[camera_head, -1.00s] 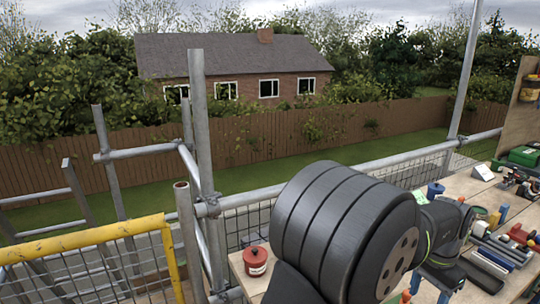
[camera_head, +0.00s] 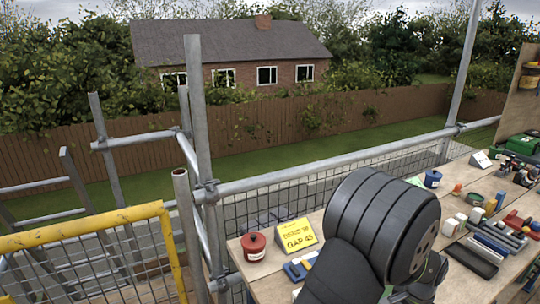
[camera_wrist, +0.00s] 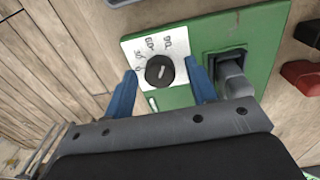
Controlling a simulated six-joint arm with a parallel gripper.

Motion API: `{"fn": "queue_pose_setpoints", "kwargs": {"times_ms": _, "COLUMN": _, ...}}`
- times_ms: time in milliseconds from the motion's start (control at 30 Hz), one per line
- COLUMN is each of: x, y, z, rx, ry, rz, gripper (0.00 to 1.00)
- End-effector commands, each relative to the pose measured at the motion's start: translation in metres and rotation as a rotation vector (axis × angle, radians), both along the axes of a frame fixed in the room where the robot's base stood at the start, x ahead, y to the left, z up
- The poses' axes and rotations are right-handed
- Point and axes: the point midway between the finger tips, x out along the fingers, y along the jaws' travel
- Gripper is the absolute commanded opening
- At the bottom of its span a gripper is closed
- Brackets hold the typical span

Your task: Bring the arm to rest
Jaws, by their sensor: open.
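In the wrist view my gripper (camera_wrist: 160,70) is open, with its two blue fingers apart and nothing held between them. A round black knob (camera_wrist: 159,71) on a white dial plate (camera_wrist: 133,47) with printed numbers shows between the fingertips. The plate sits on a green board (camera_wrist: 255,40). I cannot tell how far the fingers are from the plate. In the head view my dark arm fills the lower middle over the bench, and its fingers do not show.
The wooden bench (camera_head: 465,178) carries a red tin (camera_head: 254,245), a yellow sign (camera_head: 297,235), a blue tin (camera_head: 433,178) and several tools at the right. Scaffold poles (camera_head: 198,110) and a yellow mesh barrier (camera_head: 95,228) stand at the left.

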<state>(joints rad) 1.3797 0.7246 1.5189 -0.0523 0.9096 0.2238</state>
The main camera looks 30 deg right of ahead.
Motion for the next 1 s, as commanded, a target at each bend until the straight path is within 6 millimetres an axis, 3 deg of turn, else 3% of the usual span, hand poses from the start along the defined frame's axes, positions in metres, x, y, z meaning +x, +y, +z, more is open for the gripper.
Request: {"fn": "queue_pose_setpoints", "kwargs": {"times_ms": 1000, "x": 0.0000, "y": 0.0002, "z": 0.0029, "rx": -0.002, "ry": -0.002, "rz": 0.810, "gripper": 0.52}}
